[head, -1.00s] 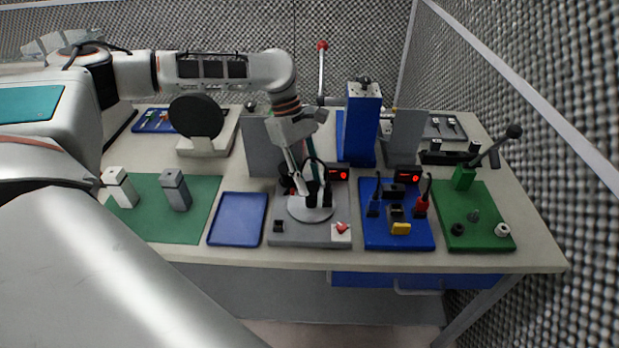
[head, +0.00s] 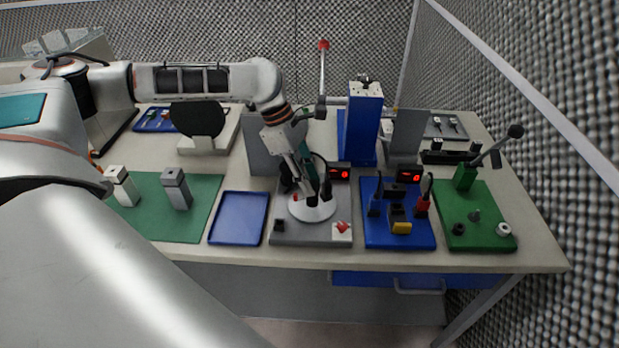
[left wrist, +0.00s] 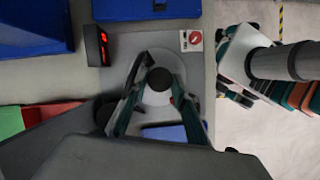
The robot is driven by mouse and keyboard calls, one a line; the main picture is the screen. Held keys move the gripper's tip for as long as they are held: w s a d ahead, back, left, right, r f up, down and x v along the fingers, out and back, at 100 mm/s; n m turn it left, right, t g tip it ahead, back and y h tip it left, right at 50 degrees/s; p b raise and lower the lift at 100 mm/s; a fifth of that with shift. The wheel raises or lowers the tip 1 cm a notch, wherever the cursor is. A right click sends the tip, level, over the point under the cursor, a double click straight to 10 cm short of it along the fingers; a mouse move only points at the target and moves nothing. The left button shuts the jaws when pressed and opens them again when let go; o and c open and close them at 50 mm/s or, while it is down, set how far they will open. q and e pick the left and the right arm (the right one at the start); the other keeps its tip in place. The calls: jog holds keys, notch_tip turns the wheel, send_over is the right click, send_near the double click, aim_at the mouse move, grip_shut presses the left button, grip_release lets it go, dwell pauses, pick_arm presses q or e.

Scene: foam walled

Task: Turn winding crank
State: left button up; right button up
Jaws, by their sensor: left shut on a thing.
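The winding crank is a pale round disc (head: 308,211) on a grey base plate (head: 285,238) at the middle of the bench. A small red mark shows on the disc's left side. My left gripper (head: 318,194) reaches down over the disc from behind and is shut on the crank's knob, which the fingers mostly hide in the head view. In the left wrist view the dark round knob (left wrist: 159,79) sits between the fingers of my left gripper (left wrist: 158,84), with the pale disc (left wrist: 174,62) under it. My right gripper is not in view.
A display with red digits (head: 339,171) stands behind the disc, and a red-knob switch (head: 342,228) is at the plate's front right. A blue tray (head: 238,218) lies left; a blue plate (head: 375,240) with plugs stands right. A tall blue block (head: 363,125) rises behind.

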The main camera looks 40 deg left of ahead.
pick_arm(q)
jog(key=shift+s+f+n+t, duration=0.15)
jog(key=shift+n+t, duration=0.15)
jog(key=shift+n, duration=0.4)
jog(key=o, duration=1.1)
jog(key=shift+c, duration=0.2)
jog(key=shift+a+r, duration=0.15)
jog(key=shift+r, duration=0.25)
jog(key=v, duration=1.1)
jog(key=shift+r, duration=0.2)
